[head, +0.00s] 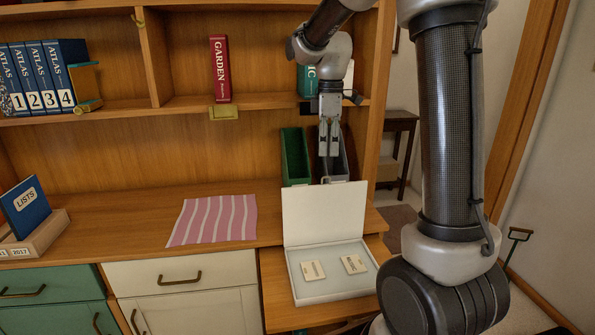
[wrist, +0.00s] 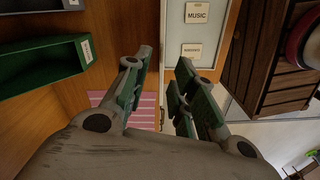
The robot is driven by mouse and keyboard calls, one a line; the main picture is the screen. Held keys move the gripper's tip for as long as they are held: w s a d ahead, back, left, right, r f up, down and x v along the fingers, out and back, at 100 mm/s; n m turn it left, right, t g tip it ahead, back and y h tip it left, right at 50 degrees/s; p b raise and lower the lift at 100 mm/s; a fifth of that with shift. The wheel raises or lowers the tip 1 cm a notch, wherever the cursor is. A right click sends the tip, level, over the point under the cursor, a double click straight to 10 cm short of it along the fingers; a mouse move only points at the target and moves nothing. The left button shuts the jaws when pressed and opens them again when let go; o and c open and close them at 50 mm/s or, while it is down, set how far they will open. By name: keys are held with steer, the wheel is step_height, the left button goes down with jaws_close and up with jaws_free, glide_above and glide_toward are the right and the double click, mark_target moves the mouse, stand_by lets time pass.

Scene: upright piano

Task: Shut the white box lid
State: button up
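The white box (head: 334,303) sits on a pulled-out wooden board at the desk's right end. Its lid (head: 323,212) stands open, nearly upright, along the box's back edge. Two pale labelled cards lie inside: one at left (head: 313,270), one at right (head: 353,264). In the wrist view the box's pale inside (wrist: 192,32) shows at the top with a card reading MUSIC (wrist: 199,12). My gripper (head: 328,153) points down above the lid, apart from it. Its fingers are spread and empty in the wrist view (wrist: 160,82).
A green bin (head: 294,157) and a grey bin stand behind the lid, close to my gripper. A pink striped cloth (head: 214,220) lies on the desk left of the box. A shelf with a red GARDEN book (head: 220,69) is above. A blue LISTS book (head: 25,207) stands far left.

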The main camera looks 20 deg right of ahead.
steer(key=f+n, duration=0.1)
steer(key=f, duration=0.1)
steer(key=f+n, duration=0.1)
steer(key=f, duration=0.2)
steer(key=f+n, duration=0.1)
steer(key=f, duration=0.1)
steer(key=shift+s+a+f, duration=0.2)
steer(key=shift+a, duration=0.05)
jaws_close()
